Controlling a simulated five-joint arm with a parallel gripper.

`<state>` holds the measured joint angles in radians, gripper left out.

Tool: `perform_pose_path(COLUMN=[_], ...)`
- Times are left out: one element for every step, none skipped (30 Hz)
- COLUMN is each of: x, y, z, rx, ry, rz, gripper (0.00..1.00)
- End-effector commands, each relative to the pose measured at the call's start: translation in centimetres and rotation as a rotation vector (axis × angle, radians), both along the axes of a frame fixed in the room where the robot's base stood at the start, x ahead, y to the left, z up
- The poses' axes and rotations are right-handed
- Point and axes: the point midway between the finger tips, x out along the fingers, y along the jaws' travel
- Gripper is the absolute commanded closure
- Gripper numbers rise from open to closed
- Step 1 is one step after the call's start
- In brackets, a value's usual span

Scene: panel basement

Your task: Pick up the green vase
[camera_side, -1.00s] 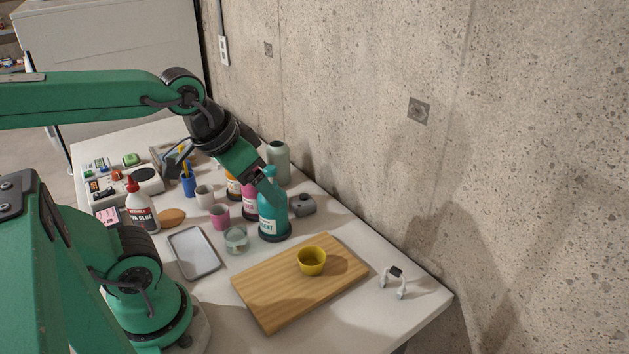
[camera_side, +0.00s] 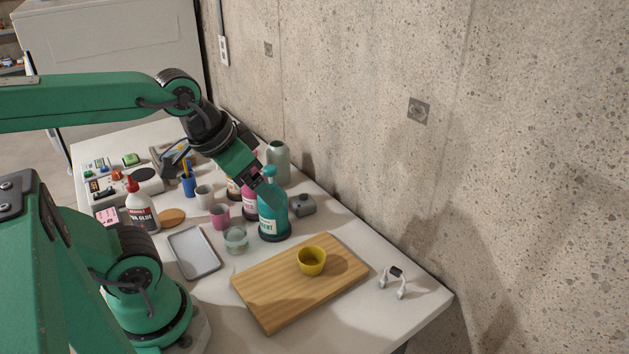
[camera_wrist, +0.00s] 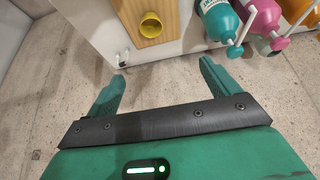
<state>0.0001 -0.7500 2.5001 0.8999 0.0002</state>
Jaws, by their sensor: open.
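The green vase (camera_side: 278,162) is a grey-green, rounded vessel standing at the back of the table near the concrete wall, in the side view. Its lower part is partly hidden behind other things. My gripper (camera_side: 262,179) is in front of it and a little lower in the picture, above the bottles and apart from the table top. In the wrist view my gripper (camera_wrist: 165,88) has its two green fingers spread wide with nothing between them.
A teal bottle (camera_side: 273,214) and pink bottle (camera_side: 249,204) stand close below my gripper. A yellow cup (camera_side: 312,262) stands on a wooden board (camera_side: 265,298). The right front corner is mostly clear.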

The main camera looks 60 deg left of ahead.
Motion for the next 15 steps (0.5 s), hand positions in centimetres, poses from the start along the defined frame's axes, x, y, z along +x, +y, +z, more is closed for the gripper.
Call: perform_pose_path(x=[0.0, 0.0, 0.0, 0.0, 0.0, 0.0, 0.0, 0.1, 0.2, 0.3, 0.4, 0.6, 0.8, 1.0, 1.4], y=[0.0, 0.0, 0.0, 0.0, 0.0, 0.0, 0.0, 0.0, 0.1, 0.1, 0.2, 0.3, 0.4, 0.5, 0.7], z=[0.0, 0.0, 0.0, 0.0, 0.0, 0.0, 0.0, 0.1, 0.1, 0.2, 0.2, 0.3, 0.4, 0.6, 0.8], rx=[0.000, 0.000, 0.000, 0.000, 0.000, 0.000, 0.000, 0.000, 0.001, 0.001, 0.001, 0.002, 0.003, 0.004, 0.004], ry=[0.000, 0.000, 0.000, 0.000, 0.000, 0.000, 0.000, 0.001, 0.002, 0.003, 0.005, 0.009, 0.013, 0.016, 0.022], rz=[0.000, 0.000, 0.000, 0.000, 0.000, 0.000, 0.001, 0.001, 0.003, 0.004, 0.006, 0.009, 0.012, 0.014, 0.019], gripper=[0.13, 0.13, 0.13, 0.13, 0.13, 0.13, 0.13, 0.13, 0.13, 0.13, 0.13, 0.13, 0.13, 0.13, 0.13])
